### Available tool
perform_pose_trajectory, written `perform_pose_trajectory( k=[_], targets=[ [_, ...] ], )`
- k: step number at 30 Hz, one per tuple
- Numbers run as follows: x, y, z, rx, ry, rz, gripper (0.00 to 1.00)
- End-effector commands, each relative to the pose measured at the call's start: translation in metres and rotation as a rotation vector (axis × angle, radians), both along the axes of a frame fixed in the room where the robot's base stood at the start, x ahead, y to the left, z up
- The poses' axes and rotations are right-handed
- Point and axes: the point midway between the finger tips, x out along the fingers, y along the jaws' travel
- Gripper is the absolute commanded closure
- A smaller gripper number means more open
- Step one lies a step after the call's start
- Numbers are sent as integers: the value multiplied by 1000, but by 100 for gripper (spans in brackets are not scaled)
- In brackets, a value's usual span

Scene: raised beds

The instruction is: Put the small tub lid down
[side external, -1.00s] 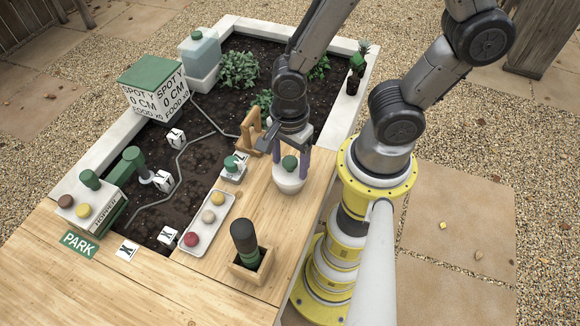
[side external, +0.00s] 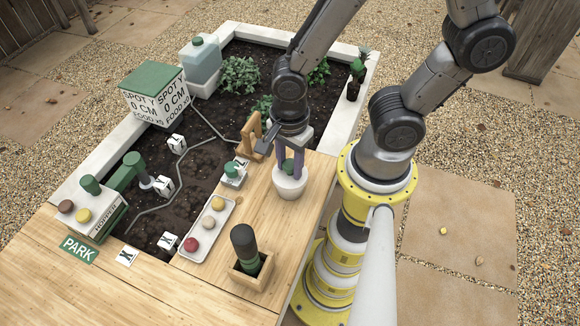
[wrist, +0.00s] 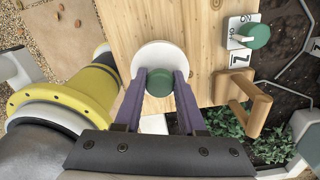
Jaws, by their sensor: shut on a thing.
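The small tub lid (wrist: 158,54) is a white disc with a green knob (wrist: 160,82), seen from above in the wrist view. My gripper (wrist: 159,76) is shut on the knob, with one purple finger on each side. In the side view the green knob (side external: 288,167) shows between the fingers, right above a round white tub (side external: 290,187). The tub stands on the wooden board. The lid sits at or very near the tub's top. I cannot tell whether it touches the rim, since the fingers partly hide it.
A wooden bracket (side external: 250,133) and a small green-knobbed block (side external: 233,172) stand close to the left. A white tray (side external: 184,257) of coloured balls and a wooden box (side external: 237,270) with a dark bottle are nearer the front. The board between tub and box is clear.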

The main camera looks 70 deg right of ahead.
Motion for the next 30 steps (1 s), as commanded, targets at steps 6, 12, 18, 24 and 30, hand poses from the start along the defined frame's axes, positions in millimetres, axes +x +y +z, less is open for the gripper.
perform_pose_trajectory(
  k=[6, 12, 18, 24, 30],
  targets=[
    [1, 0, 41, 3, -8, 0, 100],
    [1, 0, 75, 2, -5, 0, 100],
    [0, 0, 90, 0, -2, 63, 100],
    [-12, -3, 86, -3, 15, 345, 100],
    [-40, -2, 80, -2, 28, 788, 100]
  ],
)
